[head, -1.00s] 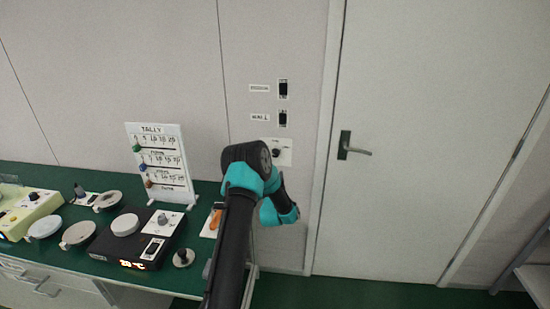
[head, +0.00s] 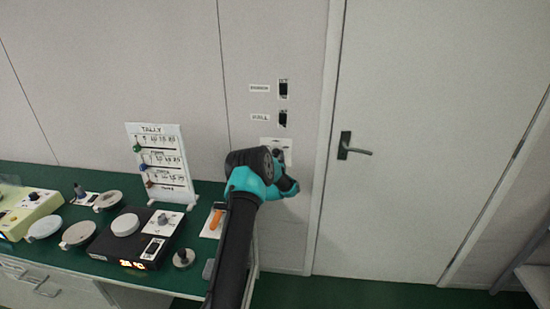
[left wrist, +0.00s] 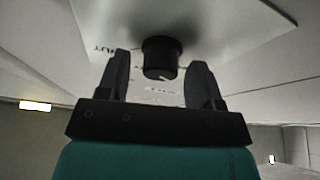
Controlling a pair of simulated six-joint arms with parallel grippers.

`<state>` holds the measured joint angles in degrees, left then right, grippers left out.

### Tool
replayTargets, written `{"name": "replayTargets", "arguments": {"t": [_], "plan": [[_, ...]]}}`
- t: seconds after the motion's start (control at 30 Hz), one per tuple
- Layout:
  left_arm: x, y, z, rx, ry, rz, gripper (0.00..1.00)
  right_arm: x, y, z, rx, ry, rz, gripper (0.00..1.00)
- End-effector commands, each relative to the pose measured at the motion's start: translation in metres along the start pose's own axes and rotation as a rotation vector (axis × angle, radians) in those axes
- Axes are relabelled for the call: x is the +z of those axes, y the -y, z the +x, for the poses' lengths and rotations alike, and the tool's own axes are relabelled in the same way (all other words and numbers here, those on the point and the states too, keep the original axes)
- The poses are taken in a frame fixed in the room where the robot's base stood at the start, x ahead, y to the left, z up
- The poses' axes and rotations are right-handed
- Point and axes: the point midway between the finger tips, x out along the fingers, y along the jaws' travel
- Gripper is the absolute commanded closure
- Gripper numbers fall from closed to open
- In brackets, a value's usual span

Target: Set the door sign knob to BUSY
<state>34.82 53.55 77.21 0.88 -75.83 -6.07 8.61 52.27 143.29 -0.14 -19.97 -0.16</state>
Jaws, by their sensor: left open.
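The door sign is a pale plate (head: 286,157) on the wall left of the door, partly hidden by my left arm in the head view. In the left wrist view the plate (left wrist: 215,22) fills the top, with a round black knob (left wrist: 160,52) standing out from it. A small light mark shows on the knob's lower edge. Lettering ending in "UT" shows at left; lettering below the knob is too blurred to read. My left gripper (left wrist: 159,68) is open, with one finger on each side of the knob and a gap on both sides. My right gripper is not in view.
Two black switches (head: 283,89) (head: 283,119) with labels sit above the plate. A door with a lever handle (head: 345,146) is at right. A green-topped bench with a tally board (head: 160,190), a black hotplate unit (head: 112,248) and several small devices is at left.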

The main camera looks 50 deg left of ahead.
Motion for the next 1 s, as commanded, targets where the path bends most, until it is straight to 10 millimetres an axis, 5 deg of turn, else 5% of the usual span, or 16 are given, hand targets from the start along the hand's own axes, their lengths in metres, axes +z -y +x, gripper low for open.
{"name": "replayTargets", "arguments": {"t": [0.1,0.6,1.0], "plan": [[0.0001,0.0,-0.0002,0.0,0.0,0.0,0.4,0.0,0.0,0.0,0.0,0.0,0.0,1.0],[0.0,0.0,-0.0003,0.0,0.0,0.0,0.88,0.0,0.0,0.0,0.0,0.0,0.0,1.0],[-0.0001,0.0002,-0.0003,0.018,0.0,0.043,0.89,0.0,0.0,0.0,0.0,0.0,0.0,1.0]]}}
